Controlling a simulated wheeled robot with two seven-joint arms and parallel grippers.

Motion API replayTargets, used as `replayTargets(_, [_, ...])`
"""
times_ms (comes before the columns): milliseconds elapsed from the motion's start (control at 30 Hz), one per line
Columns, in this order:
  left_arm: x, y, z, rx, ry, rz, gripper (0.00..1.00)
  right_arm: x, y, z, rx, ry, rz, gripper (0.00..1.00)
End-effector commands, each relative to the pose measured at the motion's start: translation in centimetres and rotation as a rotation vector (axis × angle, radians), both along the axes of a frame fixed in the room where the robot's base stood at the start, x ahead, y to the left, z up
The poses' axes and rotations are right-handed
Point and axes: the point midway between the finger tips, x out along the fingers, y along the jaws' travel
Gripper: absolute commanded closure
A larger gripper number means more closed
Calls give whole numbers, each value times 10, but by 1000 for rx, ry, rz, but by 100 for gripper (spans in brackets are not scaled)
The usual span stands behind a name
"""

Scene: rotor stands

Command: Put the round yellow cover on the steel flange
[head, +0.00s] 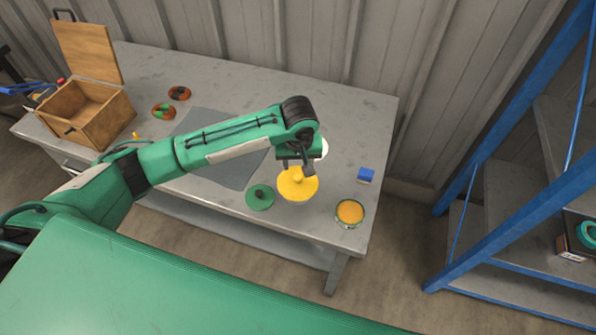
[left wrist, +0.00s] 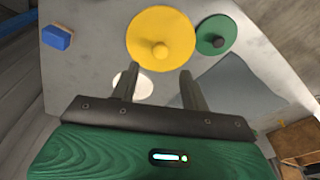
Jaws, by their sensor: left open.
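The round yellow cover (head: 303,190) lies flat on the grey table with its knob up. It also shows in the left wrist view (left wrist: 150,28), with the knob just beyond the fingertips. My left gripper (head: 296,168) is open, pointing down by the cover; its two fingers also show in the left wrist view (left wrist: 158,76), with nothing between them. I cannot tell whether they touch the cover. A pale round piece (head: 323,148) lies behind the gripper, partly hidden; it shows whitish in the left wrist view (left wrist: 133,84). I cannot tell whether it is the steel flange.
A green knobbed disc (head: 260,197) lies left of the cover. An orange-topped round container (head: 350,213) and a blue block (head: 365,175) are to the right. A grey mat (head: 228,172) lies under my arm. A wooden box (head: 92,113) stands at far left; a blue-framed shelf at right.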

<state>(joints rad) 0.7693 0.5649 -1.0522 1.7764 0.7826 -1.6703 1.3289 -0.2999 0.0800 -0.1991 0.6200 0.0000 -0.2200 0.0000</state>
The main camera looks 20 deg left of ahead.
Motion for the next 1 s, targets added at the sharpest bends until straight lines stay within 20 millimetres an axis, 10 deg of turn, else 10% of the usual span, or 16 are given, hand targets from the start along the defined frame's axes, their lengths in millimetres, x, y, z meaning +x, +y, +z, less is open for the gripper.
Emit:
replayTargets(333, [-7, -3, 47, 0, 0, -1, 54, 0, 4, -5, 4, 0, 0, 48])
replayTargets(1000, [-11, -7, 46, -10, 1, -20, 54, 0, -2, -5, -1, 0, 2, 48])
